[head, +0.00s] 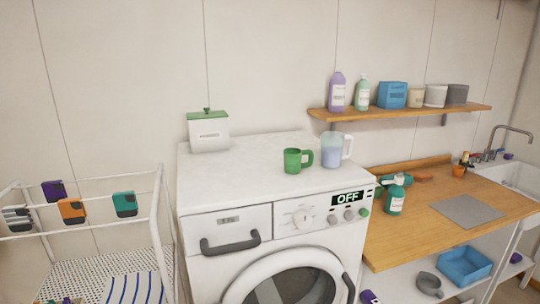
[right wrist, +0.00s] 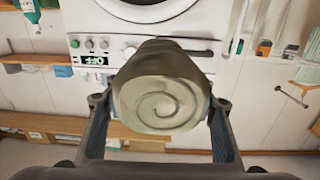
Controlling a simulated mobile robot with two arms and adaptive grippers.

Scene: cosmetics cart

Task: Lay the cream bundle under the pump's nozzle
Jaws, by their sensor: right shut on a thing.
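The cream bundle (right wrist: 160,95) is a rolled cloth with a spiral end facing the camera in the right wrist view. My right gripper (right wrist: 162,106) is shut on it, one finger on each side, and holds it clear of any surface. The green pump (head: 396,198) is a bottle with a pale label, upright near the left front part of the wooden counter (head: 415,237) in the head view. A teal shape sits at its top; I cannot tell how much of that is the nozzle. Neither gripper nor the bundle shows in the head view. My left gripper is out of sight.
A white washing machine (head: 220,268) stands left of the counter, with a green mug (head: 292,161), a jug (head: 331,150) and a white box (head: 208,131) on top. A grey panel (head: 467,210) lies on the counter. A shelf (head: 400,111) with bottles hangs above. A drying rack (head: 157,215) stands left.

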